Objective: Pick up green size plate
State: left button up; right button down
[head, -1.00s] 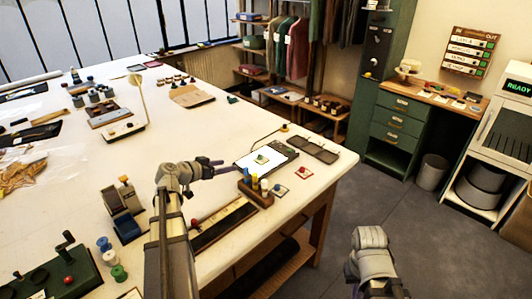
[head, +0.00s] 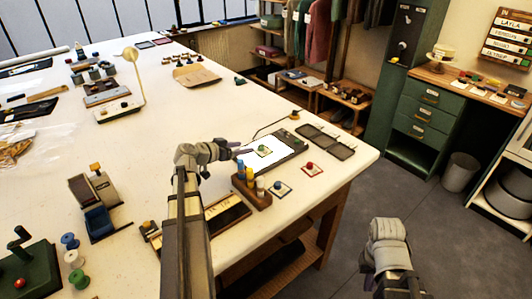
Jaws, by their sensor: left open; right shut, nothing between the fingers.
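The green size plate, a small pale square with a green knob (head: 263,150), lies on the white lit top of a dark-framed pad (head: 285,155) near the table's right edge. My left gripper (head: 240,147) is open, just left of the plate, its fingers pointing at it. I see no contact with the plate, and the gap is hard to judge. A red-knobbed plate (head: 311,168) and a blue-knobbed plate (head: 280,188) lie on the table nearby. My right gripper (head: 370,280) is shut and empty beyond the table's right side, low in the view, its fingertips hardly visible.
A wooden block with coloured pegs (head: 250,190) stands close in front of the pad. A dark hinged tray (head: 327,140) lies right of it. A thin bent rod (head: 274,124) stands behind the pad. The table's middle (head: 180,130) is mostly clear.

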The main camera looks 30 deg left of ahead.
aim_at(259, 147)
pick_arm(q)
jog(key=shift+w+f+b, duration=0.4)
jog(key=shift+w+f, duration=0.1)
jog(key=shift+f, duration=0.25)
jog(key=shift+b+x, duration=0.45)
jog(key=shift+x, duration=0.6)
jog(key=shift+d+b+x, duration=0.1)
jog(key=shift+b+x, duration=0.35)
jog(key=shift+x, duration=1)
jog(key=shift+d+b+x, duration=0.15)
jog(key=shift+b+x, duration=0.3)
jog(key=shift+x, duration=0.95)
jog(key=shift+r, duration=0.25)
jog(key=shift+c, duration=0.5)
grip_shut()
pick_arm(e)
jog(key=f, duration=0.2)
jog(key=w+f, duration=0.1)
jog(key=f, duration=0.1)
